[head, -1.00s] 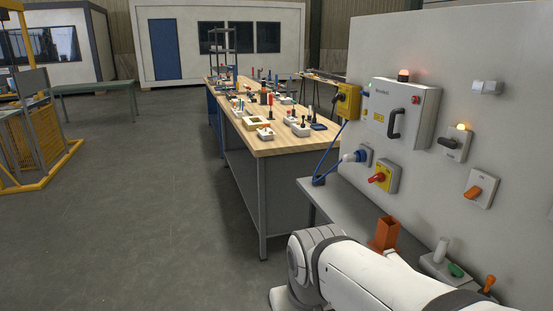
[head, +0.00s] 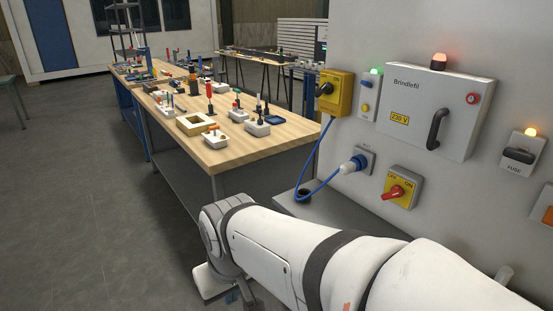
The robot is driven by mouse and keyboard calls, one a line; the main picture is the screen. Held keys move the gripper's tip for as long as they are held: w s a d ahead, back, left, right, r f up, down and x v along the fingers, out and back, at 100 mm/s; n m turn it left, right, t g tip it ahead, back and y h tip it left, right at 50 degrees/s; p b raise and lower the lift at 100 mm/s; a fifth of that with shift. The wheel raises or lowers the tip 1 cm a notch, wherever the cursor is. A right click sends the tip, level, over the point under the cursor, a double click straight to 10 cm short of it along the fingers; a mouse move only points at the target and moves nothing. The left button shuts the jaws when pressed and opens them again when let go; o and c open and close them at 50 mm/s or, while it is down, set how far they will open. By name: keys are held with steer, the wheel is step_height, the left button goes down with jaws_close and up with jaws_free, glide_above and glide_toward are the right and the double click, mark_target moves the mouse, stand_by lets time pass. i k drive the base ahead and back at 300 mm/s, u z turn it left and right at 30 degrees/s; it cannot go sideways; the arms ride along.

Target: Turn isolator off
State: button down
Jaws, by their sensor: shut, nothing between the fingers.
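A rotary switch (head: 399,188) with a red handle on a yellow plate, marked OFF and ON, sits on the grey wall panel. It is the likely isolator. Its red handle lies roughly sideways; I cannot tell which mark it points to. A second yellow switch box (head: 336,92) with a black knob is higher up at the panel's left edge. My gripper's fingers do not show.
A blue cable runs from a plug (head: 352,165) past a grey shelf (head: 330,208). A wooden workbench (head: 262,140) with several tools stands left. Floor at left is clear.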

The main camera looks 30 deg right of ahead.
mark_target(396, 191)
steer(key=z, duration=0.55)
steer(key=i, duration=0.9)
steer(key=z, duration=0.6)
steer(key=k, duration=0.95)
steer(key=z, duration=0.15)
steer(key=i, duration=0.9)
steer(key=u, duration=0.05)
